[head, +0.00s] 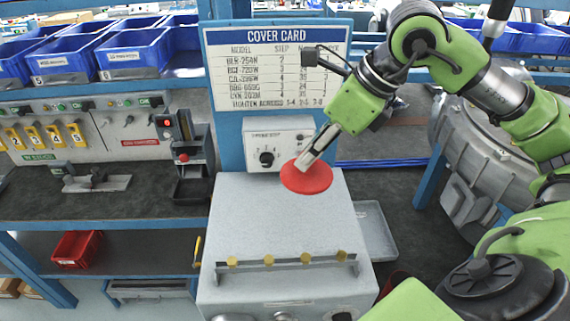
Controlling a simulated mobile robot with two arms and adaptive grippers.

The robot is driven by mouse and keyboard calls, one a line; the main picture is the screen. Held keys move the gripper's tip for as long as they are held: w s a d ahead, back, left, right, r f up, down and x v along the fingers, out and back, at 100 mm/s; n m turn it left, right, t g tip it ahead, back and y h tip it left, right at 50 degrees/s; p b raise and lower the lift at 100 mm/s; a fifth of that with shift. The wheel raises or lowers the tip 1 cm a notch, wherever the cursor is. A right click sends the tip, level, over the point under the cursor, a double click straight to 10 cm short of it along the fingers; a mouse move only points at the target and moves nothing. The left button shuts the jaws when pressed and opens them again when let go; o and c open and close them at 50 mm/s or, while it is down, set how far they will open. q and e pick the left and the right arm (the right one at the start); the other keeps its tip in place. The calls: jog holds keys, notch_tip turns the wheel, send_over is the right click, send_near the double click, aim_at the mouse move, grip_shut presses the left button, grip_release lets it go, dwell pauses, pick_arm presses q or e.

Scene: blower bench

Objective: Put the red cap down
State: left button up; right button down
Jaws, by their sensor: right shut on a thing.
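The red cap (306,178) is a round, flat red disc in the head view, over the back right part of the top of the grey cabinet (250,205). My right gripper (313,158) reaches in from the upper right and is shut on the cap. I cannot tell whether the cap touches the cabinet top or is held a little above it. My left gripper does not show.
A control box (266,159) with a dial stands behind the cabinet, below the cover card (278,68). A rail with several yellow knobs (306,257) runs along the cabinet's front. A large grey blower housing (465,150) stands right. The cabinet's left top is clear.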

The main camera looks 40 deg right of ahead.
aim_at(287, 168)
jog(key=x, duration=0.2)
jog(key=p+x, duration=0.1)
jog(key=x, duration=0.1)
jog(key=a+x, duration=0.1)
jog(key=x, duration=0.1)
jog(key=shift+w+a+r, duration=0.15)
jog(key=shift+w+r, duration=0.05)
jog(key=shift+w, duration=0.25)
jog(key=shift+w+f, duration=0.15)
jog(key=shift+f, duration=0.1)
jog(key=shift+w+a+f+p, duration=0.1)
jog(key=shift+a+f+p, duration=0.1)
jog(key=shift+f+p, duration=0.5)
jog(key=shift+f, duration=1.1)
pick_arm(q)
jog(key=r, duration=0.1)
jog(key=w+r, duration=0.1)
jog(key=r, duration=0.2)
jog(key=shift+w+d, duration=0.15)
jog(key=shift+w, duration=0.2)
pick_arm(e)
jog(key=shift+f+b, duration=0.3)
jog(key=c, duration=1.7)
grip_release()
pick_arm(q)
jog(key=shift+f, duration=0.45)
